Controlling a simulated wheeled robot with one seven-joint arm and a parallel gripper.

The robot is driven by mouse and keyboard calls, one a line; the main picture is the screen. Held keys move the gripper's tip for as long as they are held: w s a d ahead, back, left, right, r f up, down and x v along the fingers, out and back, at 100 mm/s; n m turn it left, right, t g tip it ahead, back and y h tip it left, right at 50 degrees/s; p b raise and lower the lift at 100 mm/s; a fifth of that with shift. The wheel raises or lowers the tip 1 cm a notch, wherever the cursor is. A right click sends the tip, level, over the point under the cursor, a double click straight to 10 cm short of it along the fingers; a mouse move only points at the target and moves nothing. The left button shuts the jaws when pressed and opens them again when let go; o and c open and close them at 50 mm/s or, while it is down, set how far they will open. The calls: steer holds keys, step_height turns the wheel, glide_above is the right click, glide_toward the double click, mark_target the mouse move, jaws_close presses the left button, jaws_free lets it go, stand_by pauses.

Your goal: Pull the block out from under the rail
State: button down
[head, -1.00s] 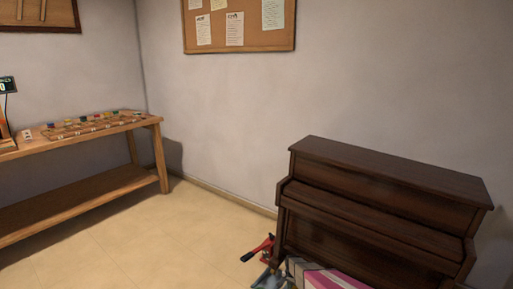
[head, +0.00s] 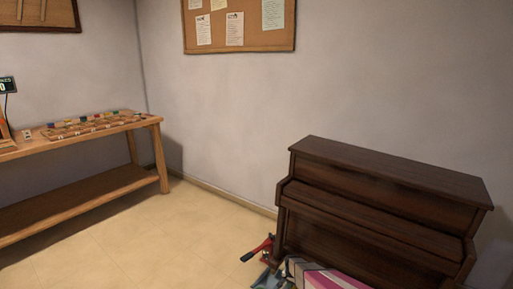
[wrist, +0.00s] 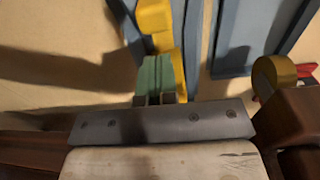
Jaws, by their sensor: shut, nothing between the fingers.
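In the wrist view a grey metal bar with several screws (wrist: 165,122), which looks like the rail, runs across the lower middle. A pale, worn wooden piece (wrist: 165,162), which looks like the block, shows directly below it in the picture and is cut off by the bottom edge. I cannot tell how far it runs under the bar. My gripper (wrist: 161,98) seems to be the green pair of fingers with dark tips just above the bar. The fingers are together and empty. Whether the tips touch the bar is unclear. The head view does not show the block.
The dark upright piano (head: 375,215) stands at the right by the wall. Dark wood (wrist: 290,120) flanks the bar. A wooden bench (head: 90,137) stands at left, with open floor (head: 170,235) between.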

steer(key=shift+f, duration=1.1)
steer(key=shift+w+d, duration=0.15)
steer(key=shift+w, duration=0.1)
step_height(320, 180, up, 10)
stand_by(0.4)
steer(key=s+r+n, duration=0.2)
steer(key=s+r, duration=0.5)
steer(key=r, duration=0.5)
steer(key=s+r+n, duration=0.2)
steer(key=s+r, duration=0.5)
steer(key=r, duration=0.6)
steer(key=s+r+n, duration=0.3)
steer(key=s+r, duration=0.5)
steer(key=r, duration=0.5)
steer(key=shift+a+r, duration=0.2)
steer(key=shift+a, duration=0.05)
